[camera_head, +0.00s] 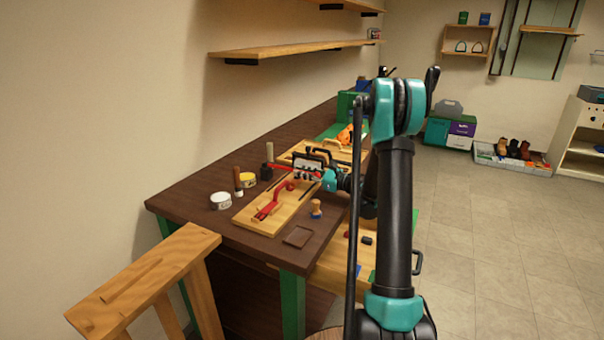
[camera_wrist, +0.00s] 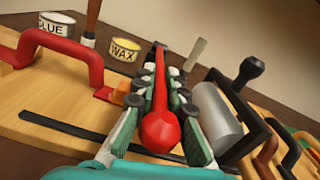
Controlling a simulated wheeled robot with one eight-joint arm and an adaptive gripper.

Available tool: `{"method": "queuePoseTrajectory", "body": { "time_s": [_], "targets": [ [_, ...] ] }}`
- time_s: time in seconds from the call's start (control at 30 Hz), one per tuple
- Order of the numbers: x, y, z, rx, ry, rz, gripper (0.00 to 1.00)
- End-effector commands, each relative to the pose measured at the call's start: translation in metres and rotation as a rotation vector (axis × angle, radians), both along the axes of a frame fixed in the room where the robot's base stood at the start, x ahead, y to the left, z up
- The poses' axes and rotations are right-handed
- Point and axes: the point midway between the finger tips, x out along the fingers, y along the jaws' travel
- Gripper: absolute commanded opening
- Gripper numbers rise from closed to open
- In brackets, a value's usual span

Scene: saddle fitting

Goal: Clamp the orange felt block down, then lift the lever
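A red lever with a round knob (camera_wrist: 160,132) lies lengthwise between the two fingers of my gripper (camera_wrist: 158,85) in the wrist view. The fingers flank it closely, but I cannot tell whether they press on it. In the head view my gripper (camera_head: 308,168) is over the wooden board (camera_head: 243,215), and part of the red lever shows to its left. A small orange piece (camera_wrist: 133,99), perhaps the felt block, shows beside the left finger, mostly hidden. Its clamping cannot be made out.
A red arched handle (camera_wrist: 62,45) stands left of the fingers. A grey cylinder (camera_wrist: 215,115) and a black-knobbed lever (camera_wrist: 250,70) are close on the right. Glue (camera_head: 220,201) and wax (camera_head: 247,180) tins stand behind the board. A stamp-like tool (camera_head: 316,209) stands at the front.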

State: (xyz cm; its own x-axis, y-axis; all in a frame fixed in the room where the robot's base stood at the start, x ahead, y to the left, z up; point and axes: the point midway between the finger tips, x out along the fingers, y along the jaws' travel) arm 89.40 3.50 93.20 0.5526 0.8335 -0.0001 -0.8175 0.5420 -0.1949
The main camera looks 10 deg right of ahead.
Motion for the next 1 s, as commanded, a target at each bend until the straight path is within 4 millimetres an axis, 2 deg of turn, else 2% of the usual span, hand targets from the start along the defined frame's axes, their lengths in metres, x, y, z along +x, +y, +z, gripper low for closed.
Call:
{"method": "queuePoseTrajectory", "body": {
  "time_s": [0.57,0.77,1.0],
  "targets": [
    [-0.001,0.0,0.004,-0.015,0.011,0.0,0.0],
    [0.0,0.001,0.017,-0.076,0.05,0.0,0.0],
    [0.002,0.006,0.043,-0.208,0.138,0.001,0.0]
  ]
}}
